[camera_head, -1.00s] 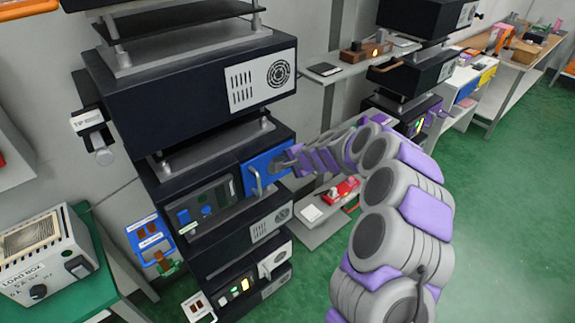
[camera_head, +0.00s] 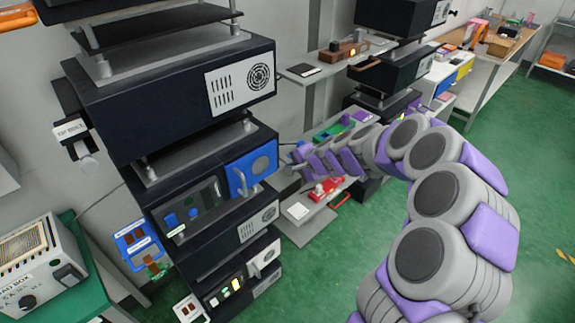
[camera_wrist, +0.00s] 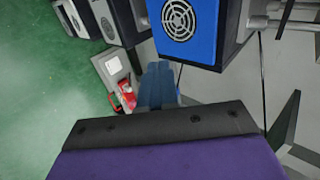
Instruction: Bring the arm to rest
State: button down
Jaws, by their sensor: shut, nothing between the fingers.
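My arm, grey with purple pads, reaches from the lower right of the head view toward the rack. My gripper (camera_head: 289,164) is at its far end, just right of the blue panel (camera_head: 250,168) with a round grille and a grey handle. It is small there, and appears apart from the panel. In the wrist view, my gripper's dark blue fingers (camera_wrist: 159,88) show together and empty beyond the purple and black wrist edge. The blue panel (camera_wrist: 186,32) is above them at the upper right.
A black equipment rack (camera_head: 165,92) stands at left. A grey shelf (camera_head: 307,232) with a red device (camera_head: 325,188) lies below and beyond my gripper. A second rack (camera_head: 399,70) and benches stand behind. A load box (camera_head: 40,268) is lower left. Green floor at right is open.

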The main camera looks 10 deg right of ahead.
jog(key=s+a+r+n+g, duration=0.2)
jog(key=s+r+n, duration=0.1)
jog(key=s, duration=0.4)
jog(key=s+a+r+n+g, duration=0.1)
jog(key=s+a+r+n, duration=0.15)
jog(key=s, duration=0.45)
jog(key=s+a+r+n+g, duration=0.2)
jog(key=s+a+r+n, duration=0.1)
jog(key=s, duration=0.4)
jog(key=s+d+g+h, duration=0.1)
jog(key=s+d, duration=0.3)
jog(key=s, duration=0.4)
jog(key=s+d+n+g+h, duration=0.1)
jog(key=s+d+g+h, duration=0.1)
jog(key=s, duration=0.7)
jog(key=s+d+f+n+g+h, duration=0.1)
jog(key=s+d+h, duration=0.1)
jog(key=s+d, duration=0.3)
jog(key=s, duration=0.4)
jog(key=shift+d+h, duration=0.3)
jog(key=shift+d, duration=0.05)
